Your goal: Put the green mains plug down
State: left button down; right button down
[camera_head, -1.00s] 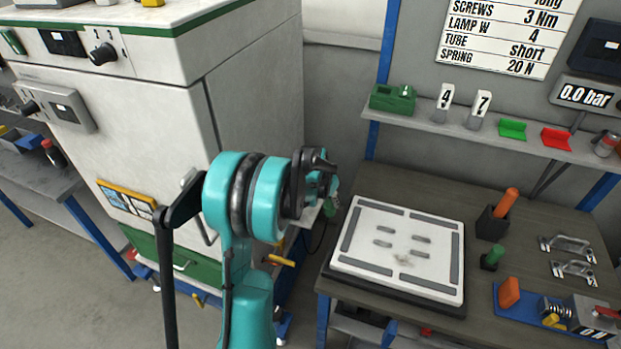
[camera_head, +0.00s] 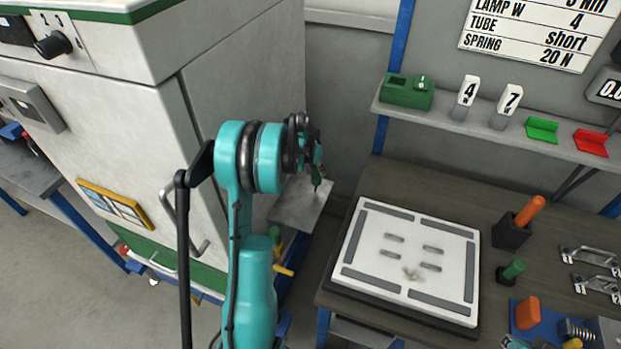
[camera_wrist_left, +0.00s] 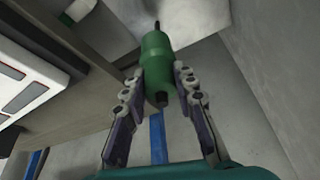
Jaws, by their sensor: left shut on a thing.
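The green mains plug (camera_wrist_left: 156,62) is between the fingertips of my left gripper (camera_wrist_left: 159,86) in the left wrist view. The gripper is shut on it, and the plug's dark tip points away from the gripper. In the head view my left gripper (camera_head: 314,165) is beside the white cabinet, near a small grey shelf (camera_head: 298,203), and the plug (camera_head: 316,177) shows as a small dark green piece there. From this angle I cannot tell whether the plug touches the shelf. My right gripper is in neither view.
The white cabinet (camera_head: 110,120) stands left of the arm. The workbench to the right carries a white board (camera_head: 405,258), a green-handled tool (camera_head: 512,270) and an orange-handled tool (camera_head: 528,212). A wall shelf (camera_head: 440,118) holds a green block (camera_head: 407,92) and number tags.

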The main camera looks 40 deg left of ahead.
pick_arm(q)
jog(key=a+f, duration=0.1)
jog(key=f, duration=0.1)
jog(key=a+f+b, duration=0.1)
jog(key=f, duration=0.1)
jog(key=a+f+b, duration=0.1)
jog(key=f, duration=0.1)
jog(key=shift+w+a, duration=0.1)
jog(key=shift+w, duration=0.2)
jog(key=c, duration=1.2)
grip_release()
jog(key=shift+f, duration=0.1)
